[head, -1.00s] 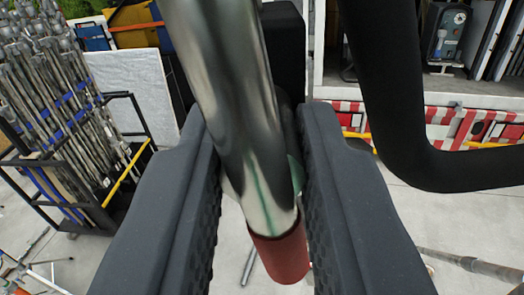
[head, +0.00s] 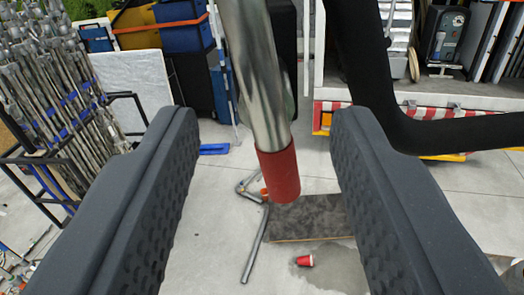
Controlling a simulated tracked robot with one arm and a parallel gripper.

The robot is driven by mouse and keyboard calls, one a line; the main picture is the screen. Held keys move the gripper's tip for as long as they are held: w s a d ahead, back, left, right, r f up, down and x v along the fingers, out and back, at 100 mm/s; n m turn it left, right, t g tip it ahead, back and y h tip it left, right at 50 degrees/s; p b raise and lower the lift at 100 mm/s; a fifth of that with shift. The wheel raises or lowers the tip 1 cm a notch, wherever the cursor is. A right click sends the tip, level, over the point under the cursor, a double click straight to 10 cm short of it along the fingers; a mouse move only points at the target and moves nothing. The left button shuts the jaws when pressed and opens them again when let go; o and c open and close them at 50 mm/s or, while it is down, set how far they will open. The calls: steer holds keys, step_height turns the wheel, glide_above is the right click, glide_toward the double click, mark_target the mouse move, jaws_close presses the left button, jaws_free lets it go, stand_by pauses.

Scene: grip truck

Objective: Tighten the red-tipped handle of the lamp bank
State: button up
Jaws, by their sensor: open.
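The handle (head: 257,80) is a shiny metal bar that comes down from the top of the head view and ends in a red tip (head: 279,175). It leans slightly, with its lower end to the right. My gripper (head: 262,135) is open, with one dark ridged jaw on each side of the handle. Clear gaps show between the jaws and the bar, and the gripper holds nothing. A black upright part (head: 284,35) shows behind the handle. The rest of the lamp bank is out of view or cannot be told apart.
A thick black bent tube (head: 375,90) runs down and then right, behind the right jaw. A rack of metal stands (head: 50,110) is at left. On the concrete floor lie a bent metal pipe (head: 257,240), a dark board (head: 310,217) and a red cup (head: 305,260).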

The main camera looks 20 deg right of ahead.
steer(key=b+v, duration=0.2)
steer(key=v, duration=0.7)
steer(key=shift+s, duration=0.3)
steer(key=shift+a, duration=0.1)
steer(key=a+f+n+y+b, duration=0.1)
steer(key=a+f+b, duration=0.3)
steer(key=f, duration=0.7)
steer(key=w+a+f+n+g+y+b, duration=0.1)
steer(key=a+f+n+y+b, duration=0.1)
steer(key=f, duration=1)
steer(key=a+f+n+y+b, duration=0.2)
steer(key=a+f+b, duration=0.4)
steer(key=f, duration=0.5)
steer(key=shift+w+a+f+g+y, duration=0.2)
steer(key=shift+w+a+g+y, duration=0.1)
steer(key=shift+a+y, duration=0.4)
steer(key=shift+c, duration=0.5)
